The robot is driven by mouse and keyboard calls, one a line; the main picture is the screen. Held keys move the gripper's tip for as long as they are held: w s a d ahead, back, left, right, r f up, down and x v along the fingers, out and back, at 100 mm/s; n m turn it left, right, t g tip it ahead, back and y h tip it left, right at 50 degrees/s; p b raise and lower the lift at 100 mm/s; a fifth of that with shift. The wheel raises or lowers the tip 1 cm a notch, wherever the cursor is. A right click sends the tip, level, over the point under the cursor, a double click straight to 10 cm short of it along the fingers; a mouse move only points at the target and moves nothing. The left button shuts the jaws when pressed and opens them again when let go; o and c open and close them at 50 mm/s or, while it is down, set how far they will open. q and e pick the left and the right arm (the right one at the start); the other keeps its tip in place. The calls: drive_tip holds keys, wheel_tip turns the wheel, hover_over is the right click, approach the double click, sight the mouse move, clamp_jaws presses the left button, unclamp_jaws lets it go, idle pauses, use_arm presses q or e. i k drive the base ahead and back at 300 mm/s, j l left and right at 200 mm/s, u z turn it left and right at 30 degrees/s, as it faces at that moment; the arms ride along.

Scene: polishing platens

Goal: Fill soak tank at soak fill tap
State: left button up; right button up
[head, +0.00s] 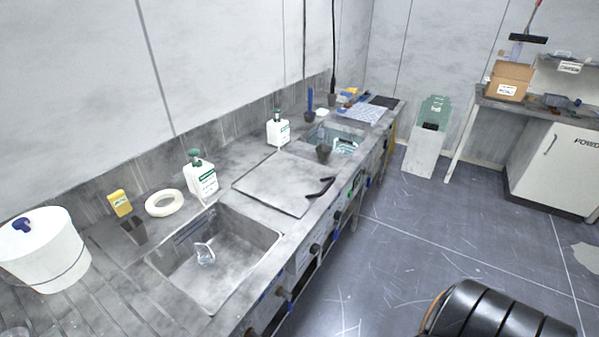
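Neither gripper shows in the head view. No label marks the soak tank or the soak fill tap, so I cannot tell for sure which they are. A sunken grey basin (225,265) in the near bench holds a small clear object (204,254); no water is plain in it. A second, bluish basin (338,138) lies farther along the bench, with clear, pale green things in it. Dark knobs (315,250) sit along the bench front. A white bucket (45,255) with a blue fitting stands at the left.
A flat grey plate (275,182) with a dark handle lies between the basins. The floor (400,240) right of the bench is mostly clear.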

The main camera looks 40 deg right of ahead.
sight(289, 303)
drive_tip(key=z, duration=1.05)
